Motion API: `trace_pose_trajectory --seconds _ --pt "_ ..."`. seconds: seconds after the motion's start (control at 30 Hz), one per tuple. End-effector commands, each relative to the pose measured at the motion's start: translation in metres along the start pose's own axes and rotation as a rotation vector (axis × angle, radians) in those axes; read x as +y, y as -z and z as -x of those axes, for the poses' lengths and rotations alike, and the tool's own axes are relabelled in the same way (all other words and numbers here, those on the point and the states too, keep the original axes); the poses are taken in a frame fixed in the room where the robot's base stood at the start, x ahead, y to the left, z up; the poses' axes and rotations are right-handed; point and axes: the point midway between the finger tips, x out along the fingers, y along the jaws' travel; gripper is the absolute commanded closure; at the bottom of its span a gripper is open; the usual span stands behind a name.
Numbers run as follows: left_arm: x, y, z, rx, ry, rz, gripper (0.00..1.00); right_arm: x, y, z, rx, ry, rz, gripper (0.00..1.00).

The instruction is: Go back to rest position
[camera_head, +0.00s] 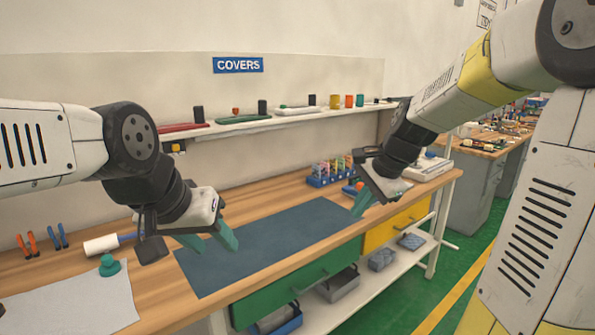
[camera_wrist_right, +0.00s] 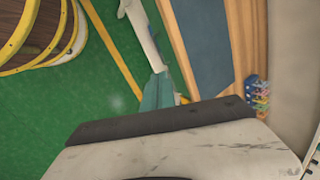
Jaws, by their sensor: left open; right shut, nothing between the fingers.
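My left gripper (camera_head: 211,243) is open and empty, with its green fingers above the left part of the dark blue mat (camera_head: 275,250) on the wooden workbench (camera_head: 290,189). My right gripper (camera_head: 357,211) is shut and empty, above the bench's front edge near the mat's right end. Its green fingers (camera_wrist_right: 157,92) also show together in the right wrist view, with green floor behind them. No mattress can be made out in either view.
A shelf (camera_head: 290,121) with several covers runs along the wall. Green (camera_head: 300,290) and yellow (camera_head: 398,224) drawers are below. Green floor lies at right.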

Motion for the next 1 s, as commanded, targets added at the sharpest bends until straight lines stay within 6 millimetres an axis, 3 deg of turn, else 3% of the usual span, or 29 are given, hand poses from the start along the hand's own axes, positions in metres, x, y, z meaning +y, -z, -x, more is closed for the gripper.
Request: trace_pose_trajectory --seconds 0.03,0.2,0.33,0.5,0.67,1.0 --pt "0.000 0.000 0.000 0.000 0.000 0.000 0.55 0.010 -0.013 0.020 0.010 0.021 0.109 1.00" --pt "0.000 0.000 0.000 0.000 0.000 0.000 0.55 0.053 -0.054 0.065 0.062 0.049 0.520 1.00" --pt "0.000 0.000 0.000 0.000 0.000 0.000 0.55 0.088 -0.077 0.086 0.118 0.049 0.807 1.00" --pt "0.000 0.000 0.000 0.000 0.000 0.000 0.55 0.121 -0.095 0.097 0.177 0.028 1.064 1.00" --pt "0.000 0.000 0.000 0.000 0.000 0.000 0.55 0.133 -0.101 0.099 0.200 0.013 1.161 1.00" --pt "0.000 0.000 0.000 0.000 0.000 0.000 0.55 0.133 -0.101 0.099 0.201 0.013 1.163 1.00"
